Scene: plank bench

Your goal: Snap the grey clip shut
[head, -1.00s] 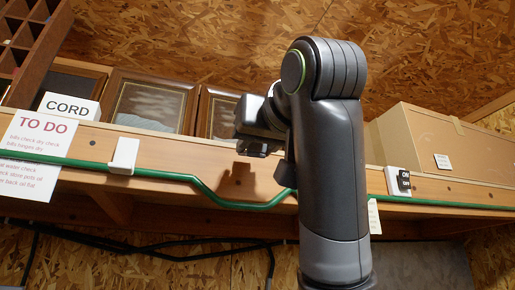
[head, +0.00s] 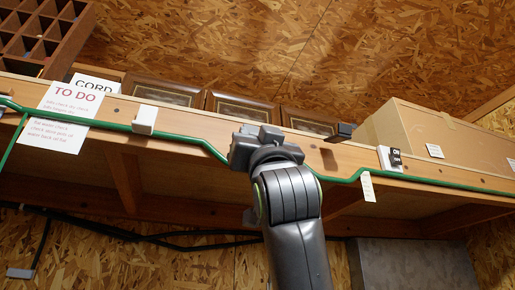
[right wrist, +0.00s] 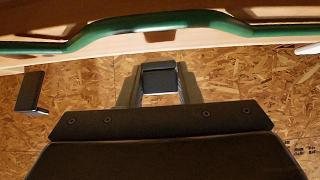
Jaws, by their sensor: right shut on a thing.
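My right gripper (head: 268,138) is at the shelf's front board, seen from behind. In the right wrist view its two grey fingers (right wrist: 158,92) stand on either side of a dark grey block, which I take to be the grey clip (right wrist: 158,76). The gripper is shut on it. In the head view the gripper mostly hides the clip, so I cannot tell how far its flap is closed. The green cord (head: 290,174) dips along the board below the gripper and shows apart from the block in the wrist view. My left gripper is out of view.
A black clip-like piece (head: 340,131) juts from the board's top edge to the right; it also shows in the wrist view (right wrist: 32,90). A white clip (head: 144,119) sits further left. A cardboard box (head: 425,135) and picture frames (head: 240,106) stand behind the board.

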